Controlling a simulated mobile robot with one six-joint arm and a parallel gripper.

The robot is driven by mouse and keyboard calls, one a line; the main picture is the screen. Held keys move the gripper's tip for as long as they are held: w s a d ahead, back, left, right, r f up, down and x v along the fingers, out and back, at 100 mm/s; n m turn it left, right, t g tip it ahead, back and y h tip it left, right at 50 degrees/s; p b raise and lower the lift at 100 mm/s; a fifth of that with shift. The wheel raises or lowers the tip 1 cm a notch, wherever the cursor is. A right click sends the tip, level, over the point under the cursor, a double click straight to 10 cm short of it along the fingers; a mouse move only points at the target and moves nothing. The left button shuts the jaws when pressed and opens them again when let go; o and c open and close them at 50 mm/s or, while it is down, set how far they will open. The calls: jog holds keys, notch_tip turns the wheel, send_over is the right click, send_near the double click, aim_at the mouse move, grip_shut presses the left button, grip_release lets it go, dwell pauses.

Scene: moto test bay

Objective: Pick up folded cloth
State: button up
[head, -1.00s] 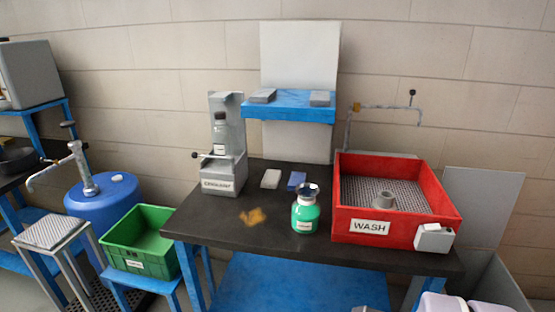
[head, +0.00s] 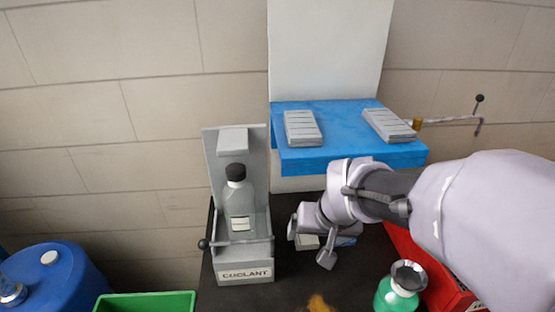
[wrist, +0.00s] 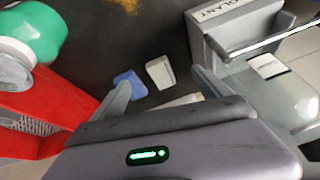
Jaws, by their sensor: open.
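Two small flat pieces lie side by side on the dark bench, one blue and one whitish. The blue piece (wrist: 130,84) has an uneven outline and looks like folded cloth; the whitish piece (wrist: 160,72) looks more like a plain block. In the head view, the blue piece (head: 346,241) and the whitish piece (head: 307,242) are partly hidden by my gripper (head: 309,248). My gripper (wrist: 161,80) is open and empty, its fingers spread either side of the whitish piece in the picture. The left finger overlaps the blue piece's edge; contact cannot be told.
A coolant bottle (head: 238,205) stands in a grey holder (head: 245,272) left of my gripper. A green bottle (head: 394,292) and the red wash tray (wrist: 55,112) are on the other side. A blue shelf (head: 350,155) with two grey blocks hangs behind.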

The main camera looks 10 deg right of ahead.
jog(key=shift+n+g, duration=0.3)
jog(key=shift+n, duration=0.6)
jog(key=w+f, duration=0.3)
jog(key=f, duration=0.1)
jog(key=w+f+b, duration=0.1)
jog(key=w+f, duration=0.3)
jog(key=f, duration=0.1)
jog(key=w+f, duration=0.4)
jog(key=f, duration=0.1)
jog(key=shift+w+d, duration=0.15)
jog(key=shift+d, duration=0.25)
jog(key=shift+r, duration=0.15)
jog(key=c, duration=1.4)
jog(key=shift+c, duration=0.2)
